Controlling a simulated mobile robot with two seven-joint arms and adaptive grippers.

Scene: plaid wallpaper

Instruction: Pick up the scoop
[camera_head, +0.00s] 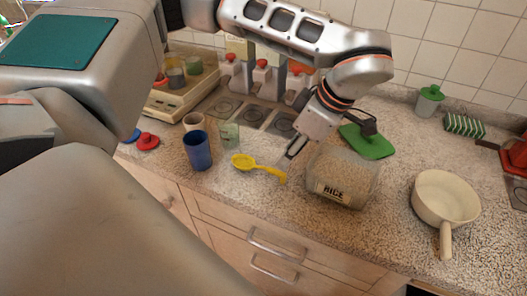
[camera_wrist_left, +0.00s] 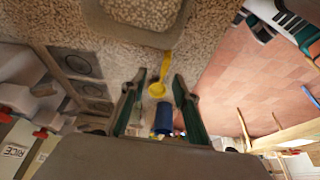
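The yellow scoop (camera_head: 262,168) lies on the speckled counter, left of the clear rice container (camera_head: 345,182). Its round bowl is at the left and its handle runs right. In the left wrist view the scoop (camera_wrist_left: 157,89) shows between the two fingers. My left gripper (camera_head: 292,150) is above the counter near the scoop's handle end. In the left wrist view the left gripper (camera_wrist_left: 159,77) is open, its fingers apart with nothing held. My right gripper is not in view.
A blue cup (camera_head: 198,151) and a greenish glass (camera_head: 229,133) stand left of the scoop. A white pan (camera_head: 444,200) is at the right. A green board (camera_head: 368,142) lies behind the rice container. The counter's front edge is close to the scoop.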

